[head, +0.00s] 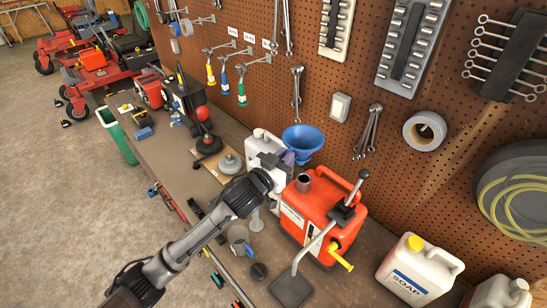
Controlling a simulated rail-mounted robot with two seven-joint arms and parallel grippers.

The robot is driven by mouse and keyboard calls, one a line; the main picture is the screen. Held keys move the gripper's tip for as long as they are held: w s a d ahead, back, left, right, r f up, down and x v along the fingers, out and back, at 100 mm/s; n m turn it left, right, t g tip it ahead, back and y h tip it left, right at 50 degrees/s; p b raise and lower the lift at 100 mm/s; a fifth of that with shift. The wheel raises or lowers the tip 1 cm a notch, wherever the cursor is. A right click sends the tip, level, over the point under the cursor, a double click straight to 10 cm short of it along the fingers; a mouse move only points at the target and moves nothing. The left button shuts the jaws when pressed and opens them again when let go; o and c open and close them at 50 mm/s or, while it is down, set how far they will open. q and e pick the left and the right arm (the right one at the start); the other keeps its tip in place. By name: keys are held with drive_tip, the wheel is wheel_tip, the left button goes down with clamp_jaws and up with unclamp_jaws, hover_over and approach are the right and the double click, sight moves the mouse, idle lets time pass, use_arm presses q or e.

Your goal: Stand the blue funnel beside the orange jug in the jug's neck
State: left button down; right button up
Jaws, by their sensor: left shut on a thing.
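The blue funnel (303,137) is in my left gripper (287,157), wide mouth up, in front of the pegboard. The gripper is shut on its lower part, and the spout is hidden. The orange jug (315,212) stands on the bench, just below and slightly right of the funnel. Its dark round neck (303,181) is open and empty, facing up. The funnel appears above and behind the neck, apart from it. My left arm reaches in from the lower left, passing left of the jug. My right gripper is not in view.
A long-handled metal tool (345,213) stands in front of the jug's right side. A white soap jug (418,270) is at the right. A grey mug (240,240) stands below my left wrist. Pegboard (330,110) with hanging tools rises behind the bench.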

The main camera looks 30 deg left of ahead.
sight(297, 155)
use_arm(q)
drive_tip(key=w+f, duration=0.3)
drive_tip(key=shift+w+d+f, duration=0.2)
drive_tip(key=shift+d, duration=0.2)
drive_tip(key=shift+r, duration=0.1)
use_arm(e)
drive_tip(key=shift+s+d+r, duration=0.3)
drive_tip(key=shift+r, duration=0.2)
use_arm(q)
drive_tip(key=shift+f+b, duration=0.2)
drive_tip(key=shift+b, duration=0.1)
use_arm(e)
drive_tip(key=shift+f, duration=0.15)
use_arm(q)
drive_tip(key=shift+f+b, duration=0.35)
wheel_tip(297, 155, down, 4)
drive_tip(key=b, duration=0.3)
drive_tip(key=shift+b, duration=0.4)
drive_tip(key=shift+r, duration=0.25)
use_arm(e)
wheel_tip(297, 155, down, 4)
